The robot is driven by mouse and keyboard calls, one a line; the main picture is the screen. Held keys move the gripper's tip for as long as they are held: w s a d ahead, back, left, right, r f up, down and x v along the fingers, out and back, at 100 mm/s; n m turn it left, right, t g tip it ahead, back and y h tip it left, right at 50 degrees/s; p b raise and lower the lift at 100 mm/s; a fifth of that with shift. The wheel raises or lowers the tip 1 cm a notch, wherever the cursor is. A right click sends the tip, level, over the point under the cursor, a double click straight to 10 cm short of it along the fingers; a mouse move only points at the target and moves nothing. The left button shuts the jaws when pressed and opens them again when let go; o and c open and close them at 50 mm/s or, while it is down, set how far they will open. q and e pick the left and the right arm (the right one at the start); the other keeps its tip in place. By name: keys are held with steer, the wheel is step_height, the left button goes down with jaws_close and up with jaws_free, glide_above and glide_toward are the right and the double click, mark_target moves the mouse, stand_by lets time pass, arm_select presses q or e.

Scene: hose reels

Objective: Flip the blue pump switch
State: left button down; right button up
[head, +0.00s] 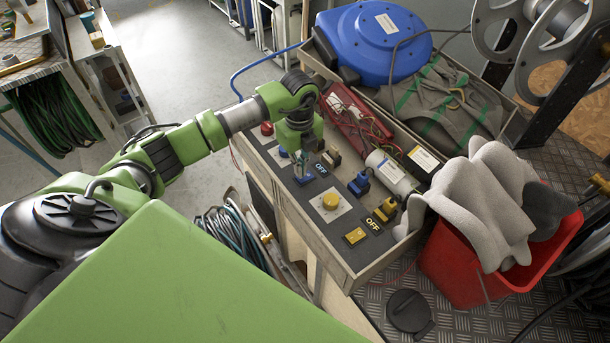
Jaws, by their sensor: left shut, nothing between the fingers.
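My left gripper (300,168) reaches down over the control panel (335,262) from the left, shut with nothing in it. Its fingertips are at a small blue rectangular switch (305,180) on the panel's dark top. I cannot tell whether they touch it, and they partly cover it. An OFF label (321,170) is beside this switch. Another blue part (358,185) stands up further right on the panel. My right gripper is not in view.
A yellow round button (330,201) and a yellow switch (355,236) are on the panel. A white cylinder (392,172), a blue reel (375,40) and a red bin (455,262) with grey cloth (487,200) stand to the right.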

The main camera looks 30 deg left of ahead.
arm_select(q)
steer(key=shift+f+b, duration=0.75)
steer(key=shift+f, duration=0.35)
stand_by(1.0)
steer(key=shift+r+p, duration=2.8)
steer(key=shift+r, duration=0.75)
